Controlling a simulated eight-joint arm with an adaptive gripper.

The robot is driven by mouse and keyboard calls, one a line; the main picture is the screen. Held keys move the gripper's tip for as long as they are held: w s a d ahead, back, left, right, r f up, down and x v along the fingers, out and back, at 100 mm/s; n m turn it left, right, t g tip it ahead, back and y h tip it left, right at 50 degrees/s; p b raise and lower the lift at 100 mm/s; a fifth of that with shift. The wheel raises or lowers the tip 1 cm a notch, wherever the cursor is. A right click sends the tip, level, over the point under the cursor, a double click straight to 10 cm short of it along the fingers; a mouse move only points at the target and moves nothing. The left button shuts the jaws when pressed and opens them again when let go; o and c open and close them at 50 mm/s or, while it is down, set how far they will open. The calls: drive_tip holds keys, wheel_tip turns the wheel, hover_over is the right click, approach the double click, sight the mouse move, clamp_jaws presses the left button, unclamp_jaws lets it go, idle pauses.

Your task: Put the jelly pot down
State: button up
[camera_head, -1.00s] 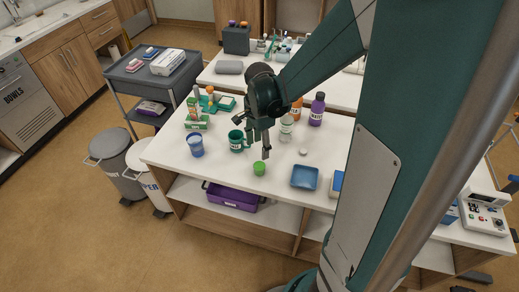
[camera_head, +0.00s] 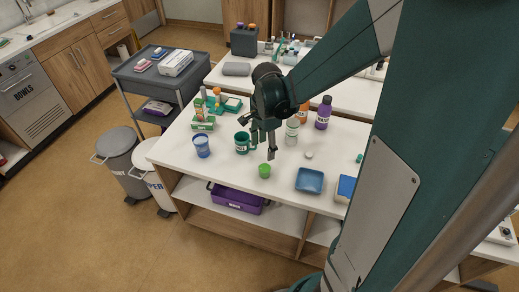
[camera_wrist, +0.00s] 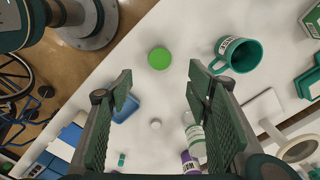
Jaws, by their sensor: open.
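The jelly pot appears to be the small green pot (camera_head: 264,170), standing on the white table near its front edge; no label is readable. In the wrist view the green pot (camera_wrist: 159,58) shows as a round green top, beyond the fingertips and roughly centred between them. My gripper (camera_head: 263,149) points down just above and behind the pot. In the wrist view my gripper (camera_wrist: 161,73) has its two fingers wide apart with nothing between them. The pot stands apart from the fingers.
A teal mug (camera_head: 242,143) and a blue cup (camera_head: 201,146) stand left of the pot. A blue tray (camera_head: 309,181) lies to its right, with a small white round item (camera_head: 309,155) behind. Bottles, including a purple one (camera_head: 323,115), stand farther back. Bare tabletop surrounds the pot.

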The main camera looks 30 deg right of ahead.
drive_tip(key=s+a+r+n+t, duration=0.3)
drive_tip(key=s+a+r+n, duration=0.2)
drive_tip(key=s+r+n, duration=0.2)
drive_tip(key=s+a+r+n+t, duration=0.4)
drive_tip(key=s+r+n, duration=0.3)
drive_tip(key=r+n, duration=0.3)
drive_tip(key=shift+s+a+r+n, duration=0.25)
drive_tip(key=shift+s+a+n, duration=0.1)
drive_tip(key=shift+a, duration=0.3)
drive_tip(key=shift+f+b, duration=0.85)
drive_tip(key=shift+f, duration=0.05)
idle(0.9)
